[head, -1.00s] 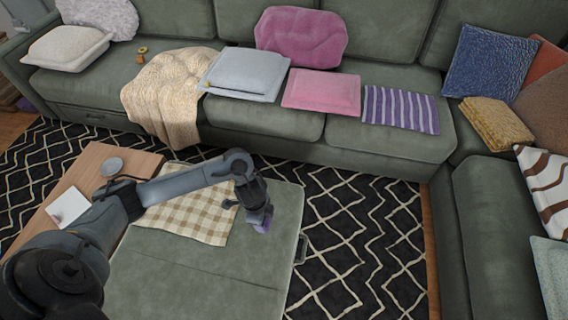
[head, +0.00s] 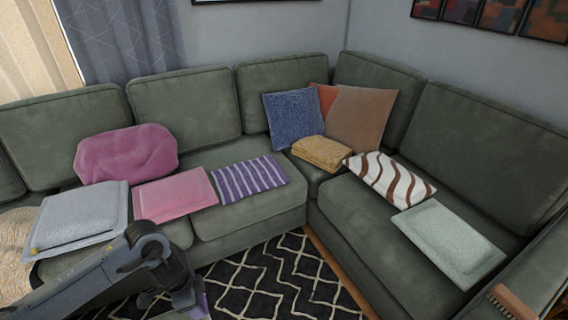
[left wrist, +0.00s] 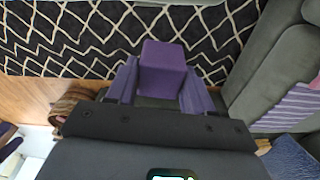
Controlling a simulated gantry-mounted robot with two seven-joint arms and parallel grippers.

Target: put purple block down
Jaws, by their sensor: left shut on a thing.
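The purple block (left wrist: 163,66) sits between the two fingers of my left gripper (left wrist: 161,88) in the left wrist view, and the gripper is shut on it. In the head view my left gripper (head: 190,296) is at the bottom edge, with a bit of purple just below it; most of the block is hidden or cut off there. The block is held in the air, with the patterned rug behind it in the left wrist view. My right gripper is in neither view.
A green sectional sofa (head: 250,212) wraps around the back and right. On it lie a pink cushion (head: 176,196), a purple striped cushion (head: 248,177), a tan folded cloth (head: 321,152) and a pale green cushion (head: 447,234). Black-and-white rug (head: 275,275) shows in front.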

